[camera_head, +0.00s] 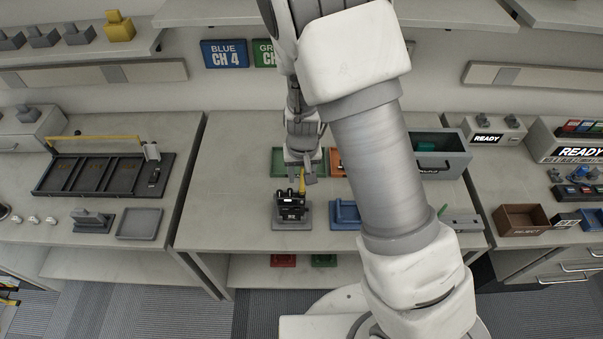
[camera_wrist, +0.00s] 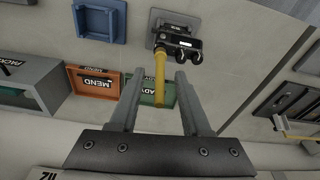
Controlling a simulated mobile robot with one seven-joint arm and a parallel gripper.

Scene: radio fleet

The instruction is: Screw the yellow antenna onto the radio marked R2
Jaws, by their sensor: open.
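The black radio (camera_head: 291,208) stands upright in a grey holder on the middle table; its white label is too small to read surely. The yellow antenna (camera_head: 302,183) stands upright at the radio's top, its lower end meeting the radio. The wrist view shows the antenna (camera_wrist: 160,84) reaching from the radio (camera_wrist: 178,44) to between my fingers. My gripper (camera_wrist: 161,74) is open, one finger on each side of the antenna, with a visible gap on both sides. Whether the antenna's thread is seated cannot be told.
A green tray (camera_wrist: 158,95) and an orange tray marked MEND (camera_wrist: 93,82) lie behind the radio. A blue tray (camera_head: 345,214) is to its right in the head view. A grey bin (camera_head: 443,165) stands at the back right. The table front left of the radio is clear.

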